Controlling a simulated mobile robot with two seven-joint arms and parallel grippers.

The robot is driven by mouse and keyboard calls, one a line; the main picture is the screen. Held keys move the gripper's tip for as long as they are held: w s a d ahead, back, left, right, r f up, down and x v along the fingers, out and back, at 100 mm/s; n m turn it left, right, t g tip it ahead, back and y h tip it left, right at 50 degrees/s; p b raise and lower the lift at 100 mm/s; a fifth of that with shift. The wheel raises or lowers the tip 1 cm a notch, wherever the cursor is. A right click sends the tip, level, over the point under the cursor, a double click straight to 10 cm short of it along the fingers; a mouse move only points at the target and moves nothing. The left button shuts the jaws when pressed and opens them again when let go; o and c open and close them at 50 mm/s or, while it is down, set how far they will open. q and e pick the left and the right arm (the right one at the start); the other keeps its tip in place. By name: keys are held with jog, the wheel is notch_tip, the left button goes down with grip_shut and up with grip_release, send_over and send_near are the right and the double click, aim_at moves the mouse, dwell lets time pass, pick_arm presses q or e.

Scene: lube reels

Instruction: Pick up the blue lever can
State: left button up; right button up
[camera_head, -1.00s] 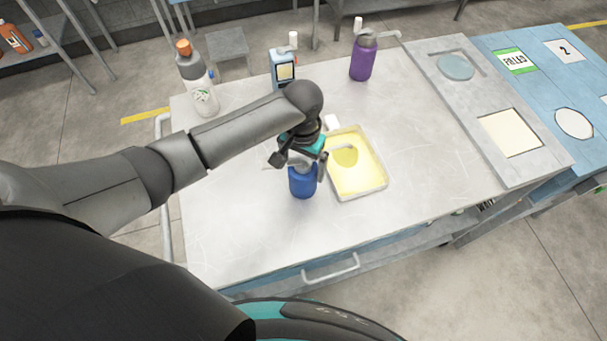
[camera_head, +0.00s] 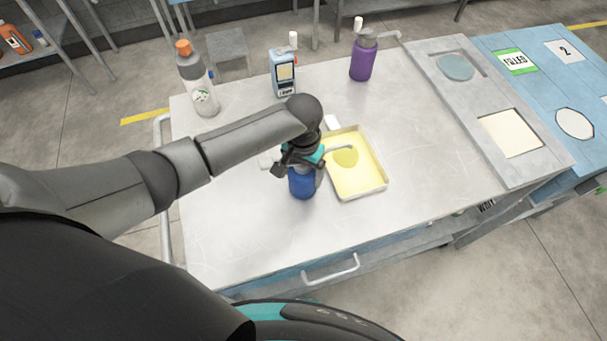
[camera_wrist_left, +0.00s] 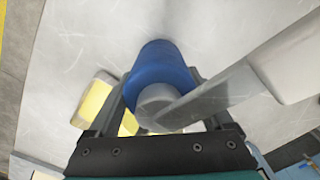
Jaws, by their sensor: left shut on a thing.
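The blue lever can (camera_head: 302,185) stands on the grey work table, just left of the yellow tray. In the left wrist view its blue body (camera_wrist_left: 160,62) and grey top lie between the two fingers, with a long pale lever running to the upper right. My left gripper (camera_head: 303,172) reaches down over the can from above and is shut on it. The gripper covers the can's top in the head view. In the left wrist view the gripper (camera_wrist_left: 160,100) has one finger on each side of the can. My right gripper is not in view.
A yellow-lined tray (camera_head: 372,189) sits close to the right of the can. The table's front left is clear.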

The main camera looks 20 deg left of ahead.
pick_arm(q)
jog(key=c, duration=0.6)
grip_shut()
jog(key=shift+r, duration=0.15)
